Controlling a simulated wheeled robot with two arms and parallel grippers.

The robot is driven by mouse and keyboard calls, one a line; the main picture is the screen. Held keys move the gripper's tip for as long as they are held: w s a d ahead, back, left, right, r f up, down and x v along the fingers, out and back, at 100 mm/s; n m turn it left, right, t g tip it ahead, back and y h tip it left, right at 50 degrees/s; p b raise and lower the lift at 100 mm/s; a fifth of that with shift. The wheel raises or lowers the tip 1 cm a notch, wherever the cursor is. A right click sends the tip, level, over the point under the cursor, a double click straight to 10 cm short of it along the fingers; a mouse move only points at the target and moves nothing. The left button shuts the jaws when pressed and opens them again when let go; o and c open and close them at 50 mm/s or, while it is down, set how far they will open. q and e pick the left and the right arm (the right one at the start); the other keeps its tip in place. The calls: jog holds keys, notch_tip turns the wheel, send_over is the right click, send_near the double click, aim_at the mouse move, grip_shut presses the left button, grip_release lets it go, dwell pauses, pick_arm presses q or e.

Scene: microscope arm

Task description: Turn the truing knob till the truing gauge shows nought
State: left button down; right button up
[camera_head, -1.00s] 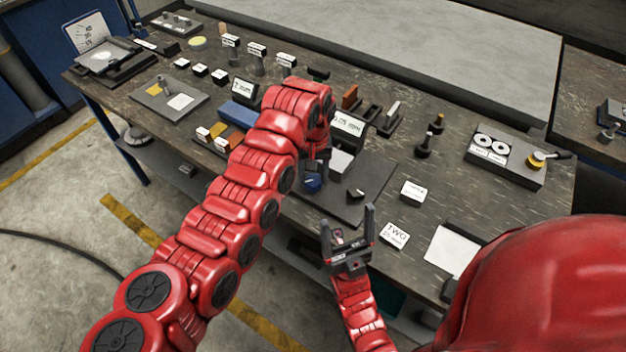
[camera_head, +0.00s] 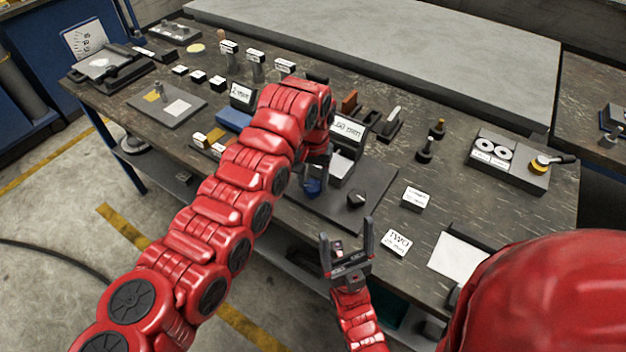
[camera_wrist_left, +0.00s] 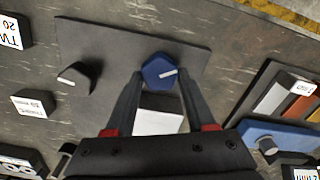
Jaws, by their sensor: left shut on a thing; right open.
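A blue faceted knob (camera_wrist_left: 160,72) with a white mark sits on a dark plate (camera_wrist_left: 105,40); it also shows in the head view (camera_head: 313,187). No truing label is readable on it. My left gripper (camera_wrist_left: 161,76) has its two fingers closed around the knob from above. A white display (camera_head: 348,129) stands behind it, partly hidden by my left arm; its text ends in "mm" and the digits are not clearly legible. A black knob (camera_head: 356,198) with a pale mark is on the same plate. My right gripper (camera_head: 346,250) is open and empty in front of the table edge.
A blue block (camera_head: 234,119) and another display reading in mm (camera_head: 241,94) are left of my left arm. A box with two dials (camera_head: 508,160) stands at the right.

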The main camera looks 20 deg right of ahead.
aim_at(313, 184)
pick_arm(q)
jog(key=shift+c, duration=1.2)
grip_release()
jog(key=shift+r, duration=0.1)
jog(key=shift+r, duration=0.35)
notch_tip(313, 184, up, 17)
jog(key=shift+f, duration=0.2)
jog(key=shift+f, duration=0.1)
